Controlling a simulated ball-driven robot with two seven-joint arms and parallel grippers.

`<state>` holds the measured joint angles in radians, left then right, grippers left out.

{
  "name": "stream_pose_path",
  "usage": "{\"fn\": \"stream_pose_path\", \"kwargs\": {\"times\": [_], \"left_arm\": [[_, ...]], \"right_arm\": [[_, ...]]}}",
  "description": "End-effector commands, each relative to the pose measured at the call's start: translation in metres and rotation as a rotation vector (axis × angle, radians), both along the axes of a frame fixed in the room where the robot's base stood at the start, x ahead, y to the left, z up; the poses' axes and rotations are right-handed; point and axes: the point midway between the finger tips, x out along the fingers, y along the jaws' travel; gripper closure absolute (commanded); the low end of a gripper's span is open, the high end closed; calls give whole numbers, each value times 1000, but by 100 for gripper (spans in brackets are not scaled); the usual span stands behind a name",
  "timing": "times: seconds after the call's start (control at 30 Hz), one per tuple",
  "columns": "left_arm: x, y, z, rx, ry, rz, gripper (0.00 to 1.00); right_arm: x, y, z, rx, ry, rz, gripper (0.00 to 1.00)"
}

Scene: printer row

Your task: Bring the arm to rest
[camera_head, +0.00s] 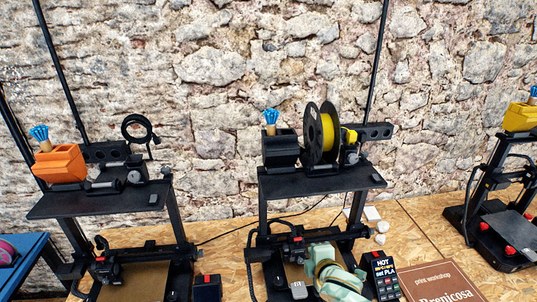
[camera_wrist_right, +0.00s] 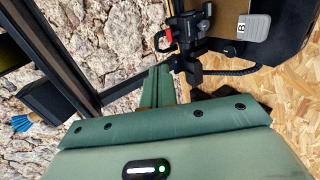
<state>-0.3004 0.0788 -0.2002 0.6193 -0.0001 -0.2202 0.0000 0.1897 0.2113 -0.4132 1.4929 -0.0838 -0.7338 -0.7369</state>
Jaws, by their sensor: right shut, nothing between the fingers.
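My right gripper (camera_head: 322,256) shows pale green at the bottom of the head view, in front of the middle printer (camera_head: 320,182) and over its lower part. In the right wrist view its green fingers (camera_wrist_right: 158,84) are together with nothing between them, beside the printer's dark frame and print head (camera_wrist_right: 187,35). What lies under the gripper body is hidden. My left gripper is in neither view.
A yellow spool (camera_head: 327,133) stands on the middle printer's top shelf. Another printer (camera_head: 100,200) stands left, one (camera_head: 500,210) right. A black sign (camera_head: 383,273) and a brown board (camera_head: 440,283) are close right of my gripper. A grey tag (camera_wrist_right: 253,27) lies on the print bed.

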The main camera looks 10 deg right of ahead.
Motion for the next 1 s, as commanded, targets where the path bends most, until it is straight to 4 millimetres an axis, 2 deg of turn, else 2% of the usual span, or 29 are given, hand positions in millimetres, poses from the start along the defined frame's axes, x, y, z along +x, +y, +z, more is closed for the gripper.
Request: {"fn": "stream_pose_path", "kwargs": {"times": [0.07,0.17,0.3,0.4,0.6,0.8,1.0], "left_arm": [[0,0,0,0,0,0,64],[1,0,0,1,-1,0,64],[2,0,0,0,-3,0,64],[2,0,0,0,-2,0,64],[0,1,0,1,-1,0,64],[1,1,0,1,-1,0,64],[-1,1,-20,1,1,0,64]], "right_arm": [[-19,0,-3,39,25,-39,100],[-63,-9,-2,123,79,-152,100],[-128,-33,7,229,148,-346,100],[-167,-51,17,274,178,-464,100],[-228,-81,39,332,210,-658,100],[-281,-108,65,360,218,-823,100],[-272,-98,-5,386,284,-813,100]]}}
